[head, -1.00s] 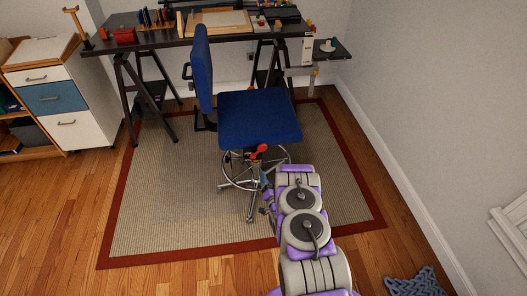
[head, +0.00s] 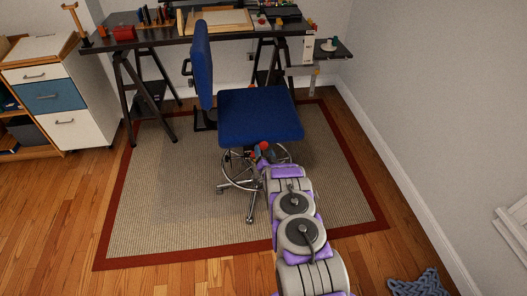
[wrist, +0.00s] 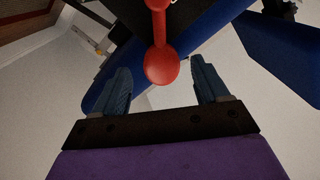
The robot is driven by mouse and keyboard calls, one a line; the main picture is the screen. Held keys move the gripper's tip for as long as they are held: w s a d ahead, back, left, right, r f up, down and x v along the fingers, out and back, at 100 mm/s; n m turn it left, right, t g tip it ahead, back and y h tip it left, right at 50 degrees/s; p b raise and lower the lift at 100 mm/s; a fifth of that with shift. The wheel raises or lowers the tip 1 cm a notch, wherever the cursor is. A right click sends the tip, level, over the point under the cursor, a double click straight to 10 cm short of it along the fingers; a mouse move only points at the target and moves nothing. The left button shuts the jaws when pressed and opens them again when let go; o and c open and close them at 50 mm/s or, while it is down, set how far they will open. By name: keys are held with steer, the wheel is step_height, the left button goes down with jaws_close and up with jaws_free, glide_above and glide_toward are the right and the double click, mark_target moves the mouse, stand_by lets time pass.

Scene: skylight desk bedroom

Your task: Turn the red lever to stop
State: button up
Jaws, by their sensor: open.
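The red lever (wrist: 161,65) shows large in the wrist view, with a round knob at its near end. It sits under the blue chair seat (head: 259,116); in the head view only a bit of the red lever (head: 264,145) shows at the seat's front edge, partly hidden by my gripper. My gripper (wrist: 162,85) is open, with one blue finger on each side of the knob and a gap to each. Whether the knob lies fully between the fingertips in depth, I cannot tell. In the head view my arm reaches up to the chair's front.
The chair's metal foot ring and legs (head: 236,188) stand below the seat on a beige rug (head: 160,200) with a red border. A cluttered dark desk (head: 165,38) is behind the chair. A white wall (head: 440,110) runs along the right. Wood floor is clear at left.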

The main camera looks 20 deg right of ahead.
steer(key=shift+x, duration=1.3)
jaws_close()
